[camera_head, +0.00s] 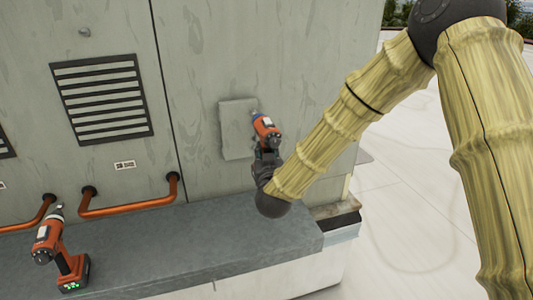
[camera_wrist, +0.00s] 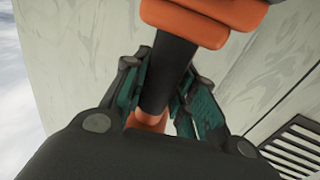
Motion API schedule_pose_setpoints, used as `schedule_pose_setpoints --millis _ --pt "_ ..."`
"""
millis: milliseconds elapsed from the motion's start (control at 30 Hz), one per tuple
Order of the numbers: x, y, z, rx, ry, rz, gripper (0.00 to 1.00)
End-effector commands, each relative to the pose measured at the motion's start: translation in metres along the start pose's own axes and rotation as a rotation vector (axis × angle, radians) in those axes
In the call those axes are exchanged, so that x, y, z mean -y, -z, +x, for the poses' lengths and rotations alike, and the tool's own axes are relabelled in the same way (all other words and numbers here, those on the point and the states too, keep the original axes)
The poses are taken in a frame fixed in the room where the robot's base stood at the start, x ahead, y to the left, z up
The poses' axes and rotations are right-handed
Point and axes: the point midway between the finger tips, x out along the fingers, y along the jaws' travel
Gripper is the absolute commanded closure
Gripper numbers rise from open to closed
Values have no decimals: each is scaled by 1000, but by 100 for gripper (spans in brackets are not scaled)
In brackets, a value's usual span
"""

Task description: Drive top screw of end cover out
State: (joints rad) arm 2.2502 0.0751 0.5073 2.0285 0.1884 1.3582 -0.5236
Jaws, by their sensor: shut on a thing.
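The end cover (camera_head: 233,130) is a grey plate on the cabinet wall. An orange and black power driver (camera_head: 266,128) is in front of its upper right part, with its nose toward the plate. I cannot tell whether its tip touches a screw; the top screw is not visible behind it. My gripper (camera_head: 266,158) is shut on the driver's handle below the body. In the wrist view my gripper (camera_wrist: 160,85) has its green-padded fingers on either side of the black driver handle (camera_wrist: 168,75), and the orange body lies above.
A second orange driver (camera_head: 60,250) stands on the grey ledge (camera_head: 200,245) at the left. Orange pipes (camera_head: 130,207) run along the wall above the ledge. A louvred vent (camera_head: 100,98) is left of the cover. Pale open roof floor (camera_head: 395,215) lies at the right.

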Motion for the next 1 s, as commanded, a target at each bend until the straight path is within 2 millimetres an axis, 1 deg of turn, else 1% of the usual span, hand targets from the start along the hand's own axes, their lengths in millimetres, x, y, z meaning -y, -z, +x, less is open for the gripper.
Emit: schedule_pose_setpoints --millis 33,1000 --pt "0 3 1 -5 -1 1 100" --pt "2 3 7 -6 -1 1 100"
